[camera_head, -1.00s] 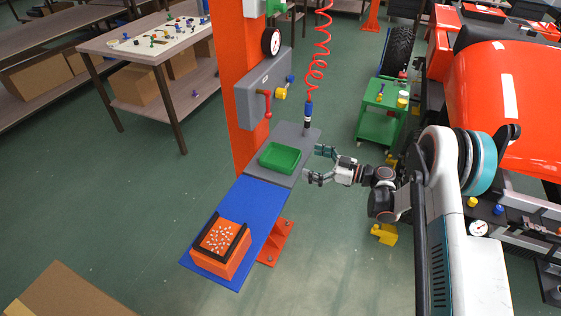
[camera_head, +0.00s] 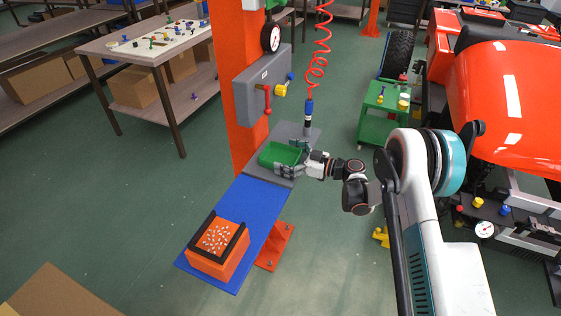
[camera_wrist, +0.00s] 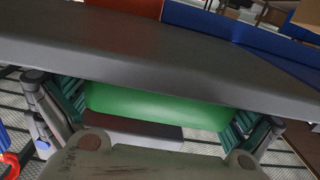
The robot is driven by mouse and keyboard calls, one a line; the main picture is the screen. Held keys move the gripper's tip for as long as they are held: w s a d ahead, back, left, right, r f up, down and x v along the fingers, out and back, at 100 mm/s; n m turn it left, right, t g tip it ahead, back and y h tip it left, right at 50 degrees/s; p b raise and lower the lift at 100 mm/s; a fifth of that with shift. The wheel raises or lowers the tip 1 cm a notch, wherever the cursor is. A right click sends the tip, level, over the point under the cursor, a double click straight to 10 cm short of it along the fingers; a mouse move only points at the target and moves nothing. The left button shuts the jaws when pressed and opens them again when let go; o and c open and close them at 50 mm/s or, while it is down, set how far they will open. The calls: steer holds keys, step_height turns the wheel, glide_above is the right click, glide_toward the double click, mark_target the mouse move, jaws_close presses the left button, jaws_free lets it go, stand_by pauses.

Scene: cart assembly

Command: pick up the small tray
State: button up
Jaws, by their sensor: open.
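The small green tray (camera_head: 275,153) sits on the grey end plate (camera_head: 258,172) of the stand. My gripper (camera_head: 291,157) has come in from the right at the tray's level, with one finger at the tray's far right side and the other at its near right side. In the wrist view the green tray (camera_wrist: 155,104) lies between my two spread fingers, close to both. The jaws are open. I cannot tell whether the fingers touch the tray.
An orange box of small white parts (camera_head: 218,248) stands on the blue board (camera_head: 240,205). A red coiled hose with a tool (camera_head: 308,112) hangs just behind the tray. A grey box (camera_head: 262,85) is on the orange post. A green cart (camera_head: 382,112) stands behind right.

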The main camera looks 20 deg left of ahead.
steer(key=c, duration=0.8)
steer(key=shift+r, duration=0.15)
